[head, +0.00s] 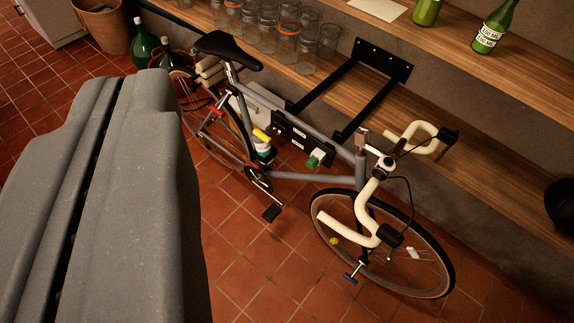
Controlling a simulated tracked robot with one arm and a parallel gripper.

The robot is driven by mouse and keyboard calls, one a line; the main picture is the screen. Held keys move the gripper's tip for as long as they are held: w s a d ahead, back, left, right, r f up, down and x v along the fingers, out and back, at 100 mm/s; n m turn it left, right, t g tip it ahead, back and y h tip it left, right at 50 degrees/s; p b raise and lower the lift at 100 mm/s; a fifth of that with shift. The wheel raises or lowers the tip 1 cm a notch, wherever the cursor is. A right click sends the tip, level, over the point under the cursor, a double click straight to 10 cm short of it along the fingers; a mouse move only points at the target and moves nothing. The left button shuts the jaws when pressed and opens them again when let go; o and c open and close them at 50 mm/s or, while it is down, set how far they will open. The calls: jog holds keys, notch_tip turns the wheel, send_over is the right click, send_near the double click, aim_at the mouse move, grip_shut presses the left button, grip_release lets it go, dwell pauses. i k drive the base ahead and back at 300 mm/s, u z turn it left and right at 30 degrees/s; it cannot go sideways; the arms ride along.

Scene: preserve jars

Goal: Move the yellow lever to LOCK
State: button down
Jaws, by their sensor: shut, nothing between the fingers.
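Small pale labels on the panel are too small to read, so I cannot tell which mark is LOCK. A green knob (314,160) is at the panel's lower right. My gripper (122,82) fills the left foreground, its two grey fingers shut with nothing between them. It is apart from the lever, to its left in the picture.
A grey bicycle (312,177) with cream handlebars (376,200) stands by a wooden shelf (345,82). A black bracket (383,60) reaches out above the panel. Glass jars (287,45) and green bottles (492,28) stand on the shelf. Tiled floor (240,265) is clear in front.

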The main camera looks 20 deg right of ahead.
aim_at(264, 138)
jog(key=z, duration=0.3)
jog(key=k, duration=0.8)
jog(key=z, duration=0.25)
jog(key=i, duration=1.6)
jog(key=u, duration=0.5)
